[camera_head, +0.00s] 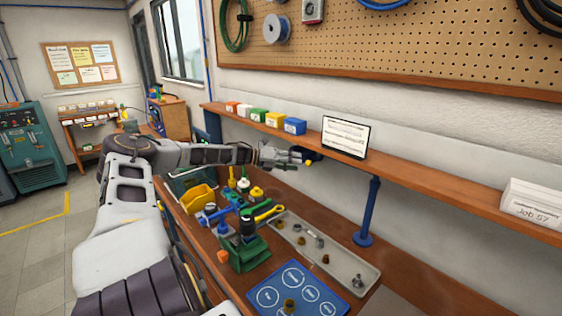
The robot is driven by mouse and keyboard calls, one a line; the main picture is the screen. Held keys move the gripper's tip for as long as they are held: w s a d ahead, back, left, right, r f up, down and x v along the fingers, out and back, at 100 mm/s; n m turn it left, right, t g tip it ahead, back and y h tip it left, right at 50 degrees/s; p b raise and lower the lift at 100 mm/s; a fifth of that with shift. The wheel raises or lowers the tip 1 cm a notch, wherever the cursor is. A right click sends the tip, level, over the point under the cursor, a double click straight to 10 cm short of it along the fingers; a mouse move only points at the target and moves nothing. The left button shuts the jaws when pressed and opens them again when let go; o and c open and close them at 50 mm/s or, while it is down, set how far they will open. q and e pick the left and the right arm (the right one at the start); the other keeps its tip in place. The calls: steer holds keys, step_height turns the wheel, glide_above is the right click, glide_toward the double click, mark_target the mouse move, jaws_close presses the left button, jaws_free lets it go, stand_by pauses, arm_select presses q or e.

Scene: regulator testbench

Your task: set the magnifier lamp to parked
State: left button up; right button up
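My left arm reaches in from the left across the bench. My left gripper (296,156) is just below the shelf edge, pointing right. A small dark blue part with a yellow spot (310,160) shows at its fingertips; it may belong to the magnifier lamp, but I cannot tell. Whether the fingers touch or grip it is not clear, and their opening is too small to judge. No full lamp head or lens can be made out; part may be hidden behind my arm. My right gripper is out of view.
The wooden shelf (440,183) carries coloured boxes, a sign (345,137) and a white box (533,203). A blue post (369,210) stands under it. The bench holds a yellow bin (198,198), a green holder (243,254), a grey tray (345,262) and a blue mat (298,271).

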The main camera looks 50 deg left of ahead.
arm_select(q)
steer(key=shift+v, duration=2.45)
